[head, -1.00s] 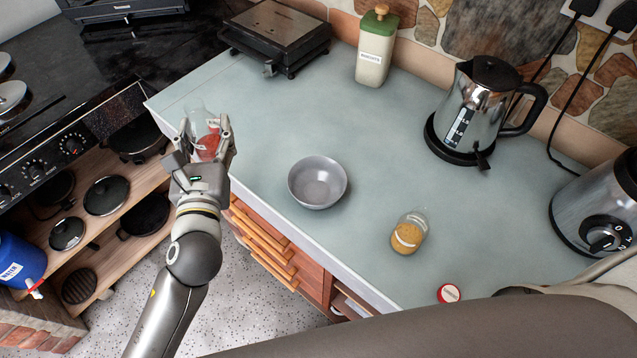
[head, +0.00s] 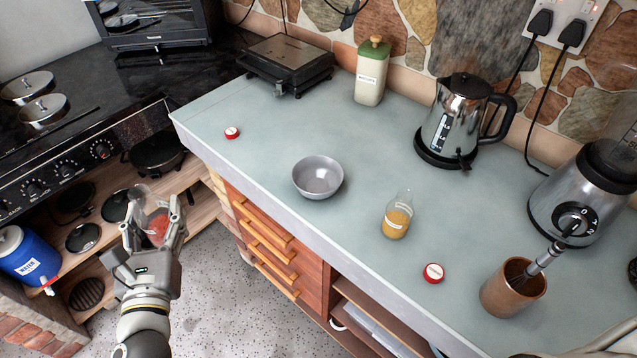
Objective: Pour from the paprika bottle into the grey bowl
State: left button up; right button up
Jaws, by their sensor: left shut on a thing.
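The paprika bottle (head: 157,226), clear glass with red powder inside, is in my left gripper (head: 153,206) at the left of the head view. My left gripper is shut on it, fingers on both sides. It holds the bottle roughly upright, off the worktop's front edge, with the floor and open shelves behind it. The grey bowl (head: 318,177) stands on the worktop to the right of the gripper, well apart from the bottle. The bowl looks empty.
A bottle of yellow powder (head: 397,216) stands right of the bowl. Red lids lie at the left (head: 232,132) and front (head: 433,273) of the worktop (head: 270,155). A kettle (head: 458,120), blender (head: 585,195) and copper pot (head: 512,290) stand further right. The worktop around the bowl is clear.

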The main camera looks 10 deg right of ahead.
aim_at(316, 177)
jog(key=i+j, duration=0.2)
jog(key=j, duration=0.2)
jog(key=i+j, duration=0.25)
jog(key=j+z, duration=0.1)
jog(key=z, duration=0.3)
jog(key=j+z, duration=0.15)
jog(key=z, duration=0.25)
jog(key=j+z, duration=0.15)
jog(key=z, duration=0.25)
